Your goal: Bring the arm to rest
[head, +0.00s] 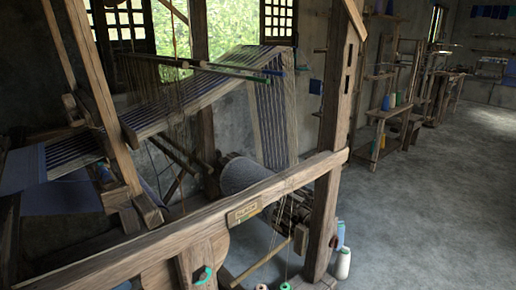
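Neither of my grippers shows in the head view, and no arm of mine is visible. A wooden handloom fills the left and middle, with a thick front rail (150,236) running up from the lower left to an upright post (338,120). Striped warp threads (180,101) stretch across the loom and hang down at its far end (273,120). Blue cloth (60,196) hangs at the left. A dark roller wound with grey yarn (243,174) lies behind the rail.
A white bobbin (342,263) stands on the floor beside the post. Small spools (285,286) sit at the bottom edge. Shelves and a bench (386,117) with coloured cones line the back wall. The grey floor (435,210) at the right is clear.

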